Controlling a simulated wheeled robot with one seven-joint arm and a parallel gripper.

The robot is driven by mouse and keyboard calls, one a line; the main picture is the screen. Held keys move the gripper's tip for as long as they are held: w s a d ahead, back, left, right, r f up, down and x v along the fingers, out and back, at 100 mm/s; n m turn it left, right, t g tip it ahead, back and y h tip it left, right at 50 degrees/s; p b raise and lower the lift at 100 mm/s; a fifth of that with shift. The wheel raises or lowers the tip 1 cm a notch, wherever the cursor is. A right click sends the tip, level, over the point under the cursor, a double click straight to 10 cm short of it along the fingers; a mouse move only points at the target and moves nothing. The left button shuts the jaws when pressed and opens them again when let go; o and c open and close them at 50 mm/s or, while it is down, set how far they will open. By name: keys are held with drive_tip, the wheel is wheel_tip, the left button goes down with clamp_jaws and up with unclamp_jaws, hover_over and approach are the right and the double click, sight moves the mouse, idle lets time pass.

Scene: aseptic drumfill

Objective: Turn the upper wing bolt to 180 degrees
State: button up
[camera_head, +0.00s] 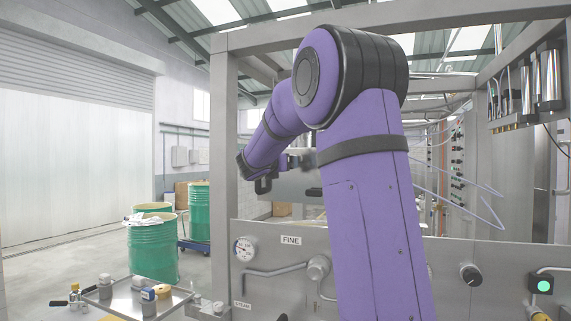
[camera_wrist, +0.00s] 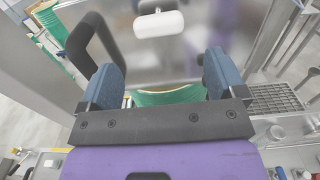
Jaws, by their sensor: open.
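In the wrist view, my gripper (camera_wrist: 162,66) is open, with its two blue fingers spread apart and nothing held between them. A white rounded knob (camera_wrist: 160,23) sits on a smooth steel panel beyond the fingertips, apart from them. It may be the upper wing bolt, but I cannot tell its wings or its angle. A black bar handle (camera_wrist: 95,42) stands left of the knob, close to the left finger. In the head view, my arm covers much of the machine, and I cannot make out the wing bolt or the fingers clearly.
Green drums (camera_head: 152,250) stand on the left, one on a blue trolley. A steel tray (camera_head: 130,299) with small containers is at the lower left. A panel with a gauge (camera_head: 244,249), a black knob (camera_head: 470,275) and a green button (camera_head: 543,286) runs along the front.

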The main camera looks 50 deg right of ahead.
drive_tip(key=shift+v, duration=1.7)
